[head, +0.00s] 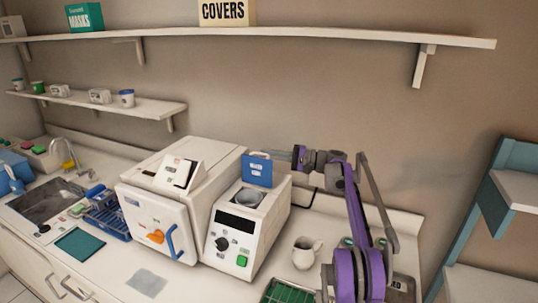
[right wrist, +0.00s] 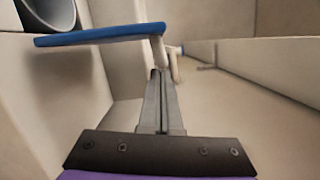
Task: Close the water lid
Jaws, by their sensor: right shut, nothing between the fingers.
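The water lid (head: 257,169) is a blue plate with a white handle. It stands open and upright behind the round water opening (head: 249,197) on top of the white machine with a dark display. My right gripper (head: 278,154) reaches in from the right at the height of the lid's upper edge. In the right wrist view the lid (right wrist: 95,36) shows edge-on. The right gripper's fingers (right wrist: 160,78) are shut with nothing between them, close to the lid's right end; I cannot tell whether they touch it. My left gripper is not in view.
A larger white unit (head: 160,215) with a blue handle stands directly left of the machine. A white jug (head: 305,252) and a green rack (head: 288,293) are to the right. A wall shelf (head: 300,38) runs above. The wall is close behind the machine.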

